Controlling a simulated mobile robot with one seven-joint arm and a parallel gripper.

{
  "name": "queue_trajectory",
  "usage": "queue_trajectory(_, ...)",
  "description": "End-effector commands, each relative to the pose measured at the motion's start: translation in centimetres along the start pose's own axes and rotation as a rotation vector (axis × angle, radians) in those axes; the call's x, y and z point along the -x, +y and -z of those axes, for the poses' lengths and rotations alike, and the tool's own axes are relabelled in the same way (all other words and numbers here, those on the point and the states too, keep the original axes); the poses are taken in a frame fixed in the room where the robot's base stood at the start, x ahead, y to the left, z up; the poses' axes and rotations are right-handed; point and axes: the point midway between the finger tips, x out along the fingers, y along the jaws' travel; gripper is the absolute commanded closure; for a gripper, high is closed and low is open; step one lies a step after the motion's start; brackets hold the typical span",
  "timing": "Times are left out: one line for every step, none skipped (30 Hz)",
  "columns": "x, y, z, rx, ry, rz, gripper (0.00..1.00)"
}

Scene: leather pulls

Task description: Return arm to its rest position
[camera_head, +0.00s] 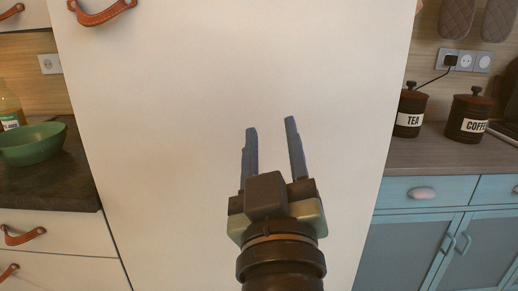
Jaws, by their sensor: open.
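My gripper (271,125) is in the lower middle of the head view, with its two blue-grey fingers apart and nothing between them. It points up and away from me, in front of a tall white cabinet door (180,150). Whether the fingertips touch the door cannot be told. My arm comes in from the bottom edge, and only its end part shows. A brown leather pull (101,12) is on the door at the top left, apart from my gripper.
Left is a dark counter (70,165) with a green bowl (32,144) and drawers with leather pulls (22,236). Right is a counter (425,155) with a tea canister (410,112) and a coffee canister (467,117), above blue cabinets (410,240).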

Motion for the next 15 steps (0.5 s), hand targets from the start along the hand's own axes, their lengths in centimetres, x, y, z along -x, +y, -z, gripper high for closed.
queue_trajectory(0.2,1.1,4.1,-0.061,0.101,-0.035,0.53)
queue_trajectory(0.5,1.7,6.3,-0.101,0.157,-0.052,0.53)
queue_trajectory(1.1,2.5,9.2,-0.157,0.235,-0.072,0.53)
queue_trajectory(1.7,3.1,11.4,-0.198,0.296,-0.084,0.53)
queue_trajectory(2.4,3.6,13.5,-0.241,0.356,-0.092,0.53)
queue_trajectory(3.5,4.4,16.3,-0.297,0.44,-0.1,0.53)
queue_trajectory(4.5,4.9,18.3,-0.339,0.504,-0.102,0.53)
queue_trajectory(3.7,5.6,20.0,-0.345,0.498,-0.102,0.53)
queue_trajectory(2.8,6.1,21.3,-0.341,0.484,-0.101,0.53)
queue_trajectory(2.5,6.5,22.1,-0.34,0.482,-0.1,0.53)
queue_trajectory(2.1,6.8,22.9,-0.34,0.481,-0.1,0.53)
queue_trajectory(1.7,7.2,24.0,-0.339,0.48,-0.1,0.53)
queue_trajectory(1.4,7.5,24.9,-0.339,0.479,-0.1,0.53)
queue_trajectory(1.1,7.8,25.7,-0.339,0.478,-0.1,0.53)
queue_trajectory(0.7,8.2,26.8,-0.339,0.478,-0.099,0.53)
